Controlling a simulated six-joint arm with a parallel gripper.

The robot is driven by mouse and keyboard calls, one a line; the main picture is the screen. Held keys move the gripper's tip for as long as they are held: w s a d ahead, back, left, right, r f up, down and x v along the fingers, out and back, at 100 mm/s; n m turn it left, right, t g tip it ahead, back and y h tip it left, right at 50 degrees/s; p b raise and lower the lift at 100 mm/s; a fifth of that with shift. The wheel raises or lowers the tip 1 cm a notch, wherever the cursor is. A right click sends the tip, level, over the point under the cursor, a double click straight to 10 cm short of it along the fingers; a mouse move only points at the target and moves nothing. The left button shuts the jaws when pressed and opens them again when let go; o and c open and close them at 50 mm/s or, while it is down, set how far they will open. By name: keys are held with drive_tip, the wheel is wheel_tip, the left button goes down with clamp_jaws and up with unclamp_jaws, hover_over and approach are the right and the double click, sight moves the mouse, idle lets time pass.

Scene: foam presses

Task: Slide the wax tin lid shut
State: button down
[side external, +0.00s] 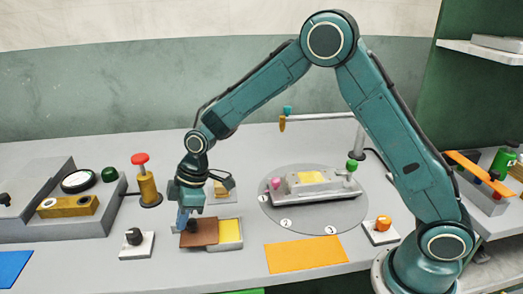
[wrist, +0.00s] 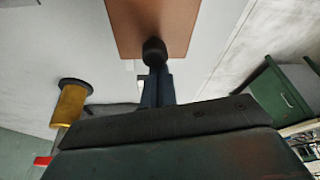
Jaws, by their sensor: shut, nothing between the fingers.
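The wax tin (side external: 243,241) sits on the bench with yellow wax (side external: 229,231) showing in its right part. Its brown lid (side external: 207,233) covers the left part and sticks out to the left, so the tin is partly open. The lid also shows in the wrist view (wrist: 122,24), with a dark round knob (wrist: 154,48) on it. My gripper (side external: 186,220) is low over the lid's left part. In the wrist view its dark blue fingers (wrist: 156,76) are together and empty, right up by the knob. I cannot tell whether they touch it.
A black-knobbed block (side external: 133,243) stands left of the tin, and a red-topped yellow post (side external: 146,184) stands behind left. A grey turntable (side external: 290,222) with a press lies to the right, with an orange mat (side external: 306,254) in front.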

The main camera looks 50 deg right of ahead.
sight(203, 233)
drive_tip(key=s+d, duration=0.4)
drive_tip(key=shift+s+d, duration=0.1)
drive_tip(key=shift+d, duration=0.05)
drive_tip(key=shift+s+d+f, duration=0.1)
drive_tip(key=shift+s+d, duration=0.15)
drive_tip(key=shift+s, duration=0.05)
drive_tip(key=shift+w+a, duration=0.25)
drive_tip(key=shift+a, duration=0.15)
drive_tip(key=w+a, duration=0.2)
drive_tip(key=a, duration=0.1)
drive_tip(key=shift+a, duration=0.15)
drive_tip(key=v, duration=1)
drive_tip(key=shift+r, duration=0.25)
